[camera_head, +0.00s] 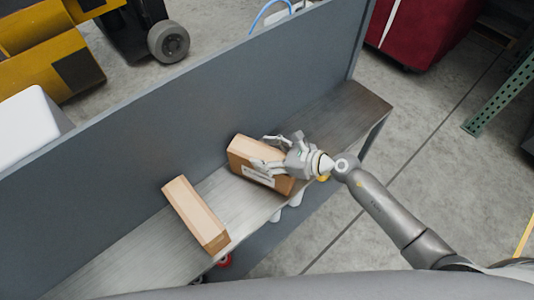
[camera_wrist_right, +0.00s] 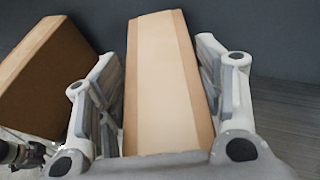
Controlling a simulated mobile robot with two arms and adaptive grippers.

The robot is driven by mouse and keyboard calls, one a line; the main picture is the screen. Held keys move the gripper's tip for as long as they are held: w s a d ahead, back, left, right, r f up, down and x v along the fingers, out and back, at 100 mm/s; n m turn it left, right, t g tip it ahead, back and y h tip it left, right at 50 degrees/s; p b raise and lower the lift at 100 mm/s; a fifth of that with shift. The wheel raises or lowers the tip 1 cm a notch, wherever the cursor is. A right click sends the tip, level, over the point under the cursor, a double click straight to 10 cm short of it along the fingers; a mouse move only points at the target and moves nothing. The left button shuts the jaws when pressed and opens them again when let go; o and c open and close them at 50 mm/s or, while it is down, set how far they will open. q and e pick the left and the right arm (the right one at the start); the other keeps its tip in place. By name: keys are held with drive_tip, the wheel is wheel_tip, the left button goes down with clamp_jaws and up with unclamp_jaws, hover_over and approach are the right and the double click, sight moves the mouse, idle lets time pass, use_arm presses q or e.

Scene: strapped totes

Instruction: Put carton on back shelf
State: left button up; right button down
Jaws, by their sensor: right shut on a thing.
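One brown carton (camera_head: 240,158) with a white label lies on the grey shelf (camera_head: 345,108), close to the tall back panel. My right gripper (camera_head: 268,152) is around this carton, a finger on each side, shut on it. In the right wrist view the held carton (camera_wrist_right: 160,80) runs away between the two fingers (camera_wrist_right: 160,105), its pale tape strip facing up. A second long carton (camera_head: 196,214) lies on the shelf to the left, apart from the first; it also shows in the right wrist view (camera_wrist_right: 45,80). My left gripper is not in view.
The grey back panel (camera_head: 200,95) rises behind the shelf. The shelf is clear to the right of the held carton. Beyond the panel are a yellow machine (camera_head: 45,60) with a wheel and a white container (camera_head: 28,130). A red bin (camera_head: 420,30) stands at the upper right.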

idle(0.3)
drive_tip(key=shift+c, duration=1.9)
unclamp_jaws()
drive_tip(key=shift+f, duration=0.1)
drive_tip(key=shift+d, duration=0.1)
drive_tip(key=b+v, duration=0.1)
drive_tip(key=v, duration=1.1)
drive_tip(key=shift+b, duration=0.3)
